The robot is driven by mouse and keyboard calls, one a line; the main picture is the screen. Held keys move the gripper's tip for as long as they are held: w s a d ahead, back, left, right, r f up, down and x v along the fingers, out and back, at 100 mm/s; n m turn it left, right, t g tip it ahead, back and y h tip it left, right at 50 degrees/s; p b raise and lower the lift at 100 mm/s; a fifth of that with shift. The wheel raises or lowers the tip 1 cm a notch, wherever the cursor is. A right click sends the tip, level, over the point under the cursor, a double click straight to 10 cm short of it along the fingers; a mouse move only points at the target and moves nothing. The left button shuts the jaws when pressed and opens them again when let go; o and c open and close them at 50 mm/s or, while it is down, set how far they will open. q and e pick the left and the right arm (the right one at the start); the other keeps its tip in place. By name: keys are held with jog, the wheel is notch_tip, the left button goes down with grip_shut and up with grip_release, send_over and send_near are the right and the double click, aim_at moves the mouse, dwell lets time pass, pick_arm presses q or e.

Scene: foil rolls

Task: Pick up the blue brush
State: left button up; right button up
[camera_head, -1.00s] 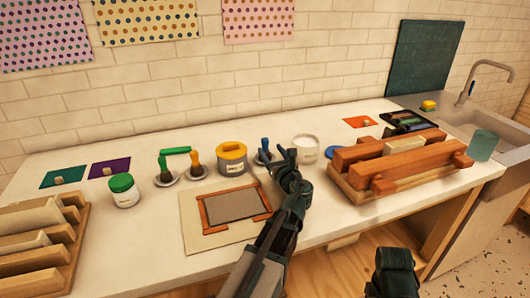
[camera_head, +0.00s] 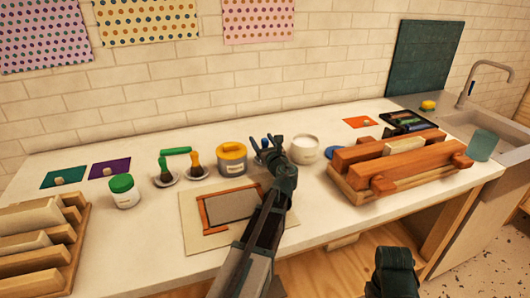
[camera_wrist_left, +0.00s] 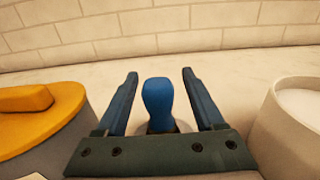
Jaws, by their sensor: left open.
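The blue brush (camera_wrist_left: 158,101) stands upright in the left wrist view, its rounded blue handle between the two fingers of my left gripper (camera_wrist_left: 159,85). The fingers are open, with a gap on each side of the handle. The brush's lower part is hidden behind the gripper's body. In the head view my left gripper (camera_head: 267,146) reaches over the counter, and only a little of the blue handle (camera_head: 265,142) shows between its fingers. My right arm shows at the bottom right of the head view, but I cannot make out its jaws.
A yellow-lidded jar (camera_head: 232,159) stands close left of the left gripper, a white tub (camera_head: 304,149) close right. Green and orange brushes (camera_head: 195,165) stand further left. A framed screen (camera_head: 232,207) lies in front. A wooden rack of rolls (camera_head: 390,160) stands right.

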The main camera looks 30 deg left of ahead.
pick_arm(q)
grip_shut()
jog(key=shift+r, duration=0.1)
dwell(0.4)
jog(key=shift+r+p, duration=0.95)
jog(key=shift+p, duration=0.05)
jog(key=r+p+v, duration=0.3)
jog(key=v, duration=1.3)
jog(key=shift+d, duration=0.2)
